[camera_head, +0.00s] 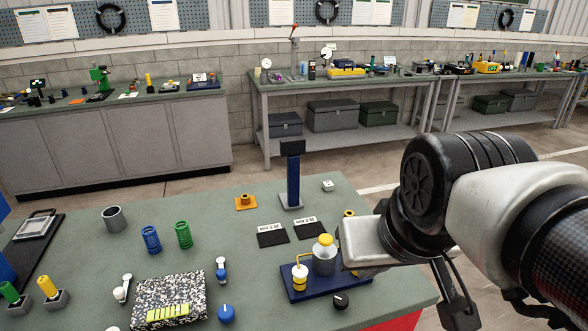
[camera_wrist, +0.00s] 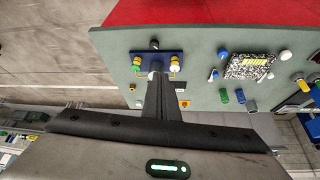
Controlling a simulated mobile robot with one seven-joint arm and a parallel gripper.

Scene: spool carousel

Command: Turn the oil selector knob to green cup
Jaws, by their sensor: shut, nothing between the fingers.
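The oil selector stands on a blue base (camera_head: 297,293) near the front of the green table; the base also shows in the wrist view (camera_wrist: 165,54). On it are a yellow cup (camera_head: 299,282) and a grey cylinder (camera_head: 325,264) with a yellow top. A black knob (camera_head: 341,301) with a pale mark sits at the base's near edge; it also shows in the wrist view (camera_wrist: 154,44). A small green part, likely the green cup (camera_wrist: 139,68), shows in the wrist view; my arm hides that side in the head view. My gripper (camera_wrist: 157,70) is shut and empty over the base, apart from the knob.
A blue knob (camera_head: 226,314) and a speckled block (camera_head: 170,298) lie left of the base. Blue and green springs (camera_head: 183,235) are further left. Bare tabletop lies between them.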

